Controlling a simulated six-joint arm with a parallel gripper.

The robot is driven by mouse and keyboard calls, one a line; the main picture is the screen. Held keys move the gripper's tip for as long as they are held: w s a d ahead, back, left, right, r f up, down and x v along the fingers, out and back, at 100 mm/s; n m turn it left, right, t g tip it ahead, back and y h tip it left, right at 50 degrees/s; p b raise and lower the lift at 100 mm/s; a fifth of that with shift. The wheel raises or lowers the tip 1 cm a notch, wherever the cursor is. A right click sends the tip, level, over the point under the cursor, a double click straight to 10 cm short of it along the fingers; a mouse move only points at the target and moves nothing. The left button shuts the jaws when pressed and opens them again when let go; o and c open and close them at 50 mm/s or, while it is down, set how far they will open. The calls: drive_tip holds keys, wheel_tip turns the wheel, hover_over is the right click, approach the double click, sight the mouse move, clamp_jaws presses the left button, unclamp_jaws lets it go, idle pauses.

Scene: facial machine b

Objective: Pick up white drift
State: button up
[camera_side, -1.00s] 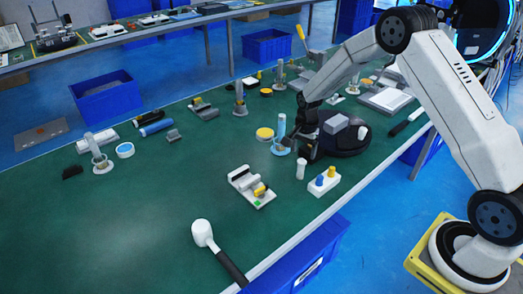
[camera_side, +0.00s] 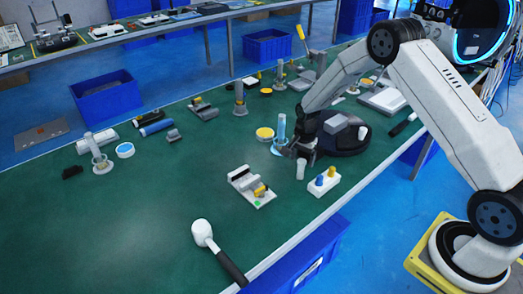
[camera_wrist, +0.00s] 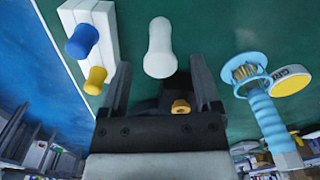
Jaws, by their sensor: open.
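The white drift (camera_side: 301,172), a small pale rounded cylinder, stands on the green table just left of the white block with the blue and yellow knobs. In the wrist view the white drift (camera_wrist: 160,45) lies ahead, between the lines of the two fingers. My gripper (camera_side: 300,153) is directly over its upper end in the side view, which it partly hides. In the wrist view my gripper (camera_wrist: 160,65) is open. I cannot tell whether the fingers touch the drift.
The knobbed white block (camera_side: 323,186) is close on the right. A light-blue stand (camera_side: 279,134) and yellow-topped disc (camera_side: 265,133) are close on the left. A dark round base (camera_side: 343,139) lies behind.

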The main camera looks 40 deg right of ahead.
sight(302, 161)
drive_tip(key=shift+f, duration=2.15)
clamp_jaws()
